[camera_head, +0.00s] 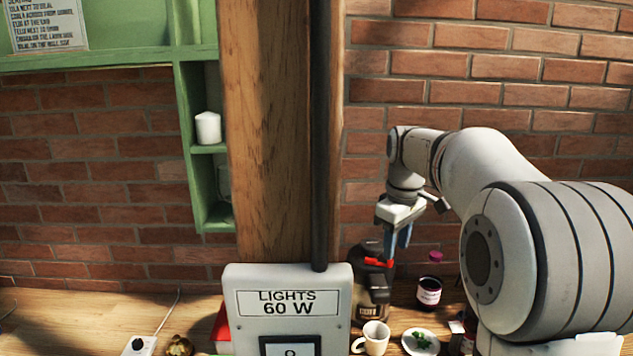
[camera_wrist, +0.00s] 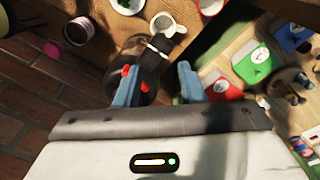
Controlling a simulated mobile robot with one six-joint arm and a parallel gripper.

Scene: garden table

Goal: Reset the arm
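My gripper (camera_head: 398,238) hangs from my bent arm on the right of the head view, fingers pointing down, near the black and red appliance. In the wrist view its two blue fingers (camera_wrist: 158,84) stand well apart with nothing held between them. The black appliance (camera_wrist: 149,62) with red parts shows behind and between the fingers; I cannot tell the exact distance to it. In the head view the same appliance (camera_head: 371,292) stands on the wooden table, just left of and below the fingers.
A white mug (camera_head: 375,338), a plate with greens (camera_head: 405,344) and a dark jar (camera_head: 428,291) stand near the appliance. A pink lid (camera_head: 435,256) shows behind the jar. A lights box (camera_head: 288,283) and wooden post (camera_head: 265,130) stand left. Colourful flat items (camera_wrist: 253,67) lie right in the wrist view.

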